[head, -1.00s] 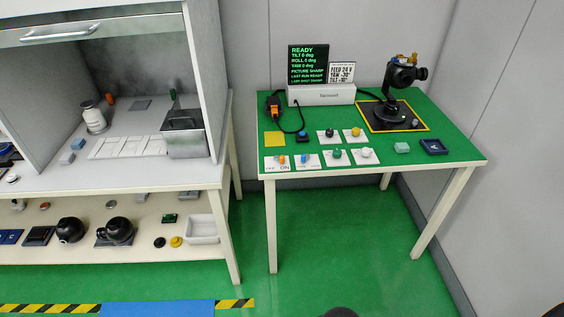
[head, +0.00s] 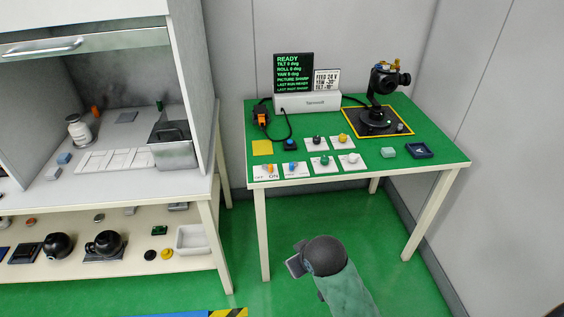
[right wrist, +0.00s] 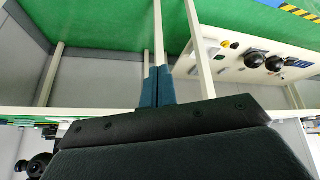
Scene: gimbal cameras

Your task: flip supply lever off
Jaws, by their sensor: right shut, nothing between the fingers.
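The supply lever (head: 269,167) is a small orange lever on a white plate with OFF and ON printed on it, at the front left corner of the green table. It appears nearer the ON side, but it is too small to be sure of its tilt. My right gripper (head: 294,264) is low in front of the table, below and apart from the lever. In the right wrist view its blue fingers (right wrist: 156,87) are shut together with nothing between them. The lever does not show clearly in that view. My left gripper is out of view.
Several knob and switch plates (head: 320,162) stand beside the lever. Behind are a display reading READY (head: 294,73), a white power box (head: 307,103) and a black gimbal camera (head: 385,80). The green table's (head: 420,175) front edge lies between gripper and lever. A workbench (head: 130,190) stands left.

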